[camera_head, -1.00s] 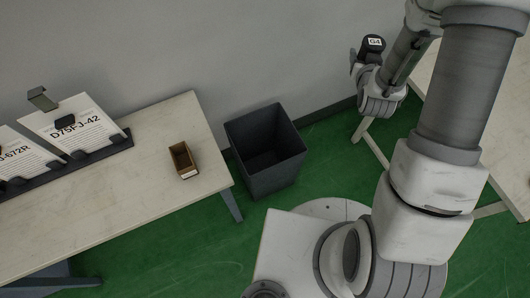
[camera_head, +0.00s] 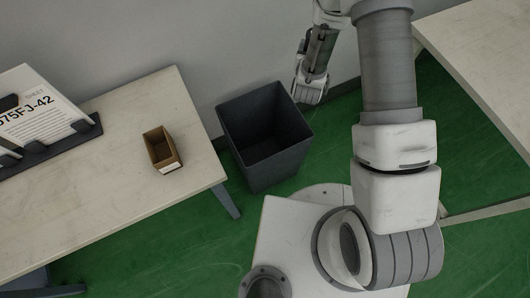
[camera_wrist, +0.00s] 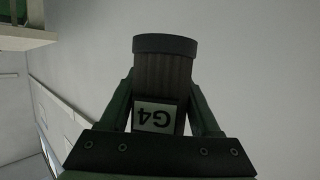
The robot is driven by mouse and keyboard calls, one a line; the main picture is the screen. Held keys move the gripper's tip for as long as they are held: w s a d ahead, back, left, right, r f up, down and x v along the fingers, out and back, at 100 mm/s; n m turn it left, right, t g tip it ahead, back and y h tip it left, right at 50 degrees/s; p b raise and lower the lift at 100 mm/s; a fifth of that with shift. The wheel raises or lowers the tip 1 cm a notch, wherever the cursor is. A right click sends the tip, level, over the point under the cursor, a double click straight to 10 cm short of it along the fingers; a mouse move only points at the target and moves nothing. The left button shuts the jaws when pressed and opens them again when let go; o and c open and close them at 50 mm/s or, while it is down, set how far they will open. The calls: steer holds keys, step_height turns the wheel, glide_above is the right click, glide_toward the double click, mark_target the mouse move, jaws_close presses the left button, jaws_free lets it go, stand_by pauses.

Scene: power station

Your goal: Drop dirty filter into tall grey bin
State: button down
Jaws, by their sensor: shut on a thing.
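The filter (camera_wrist: 165,70) is a ribbed, dark grey-brown cylinder with a dark cap and a white label reading G4, upside down in the wrist view. My gripper (camera_wrist: 166,100) is shut on it, with a green finger on each side. The tall grey bin (camera_head: 282,170) stands on the floor, open at the top. Its inside is dark and I see nothing in it. In the head view my wrist is close to the bin's far right rim, while the filter cannot be made out there.
A pale table (camera_head: 100,203) stands left of the bin, with a small open brown box (camera_head: 162,150) near its right end. A sheet on a dark rack (camera_head: 50,150) is at the far left. Another table (camera_head: 480,60) is at the right. The wall is behind the bin.

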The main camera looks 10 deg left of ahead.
steer(key=s+a+f+b, duration=0.2)
steer(key=f+b, duration=0.4)
steer(key=f, duration=0.5)
steer(key=s+a+f+h+b, duration=0.1)
steer(key=a+f+b, duration=0.4)
steer(key=f, duration=0.7)
steer(key=s+a+f+m+b, duration=0.1)
steer(key=a+f+b, duration=0.3)
steer(key=f+b, duration=0.5)
step_height(320, 180, down, 2)
steer(key=shift+s+f, duration=0.15)
steer(key=shift+s, duration=0.65)
steer(key=shift+c, duration=0.2)
jaws_free()
steer(key=shift+g, duration=0.3)
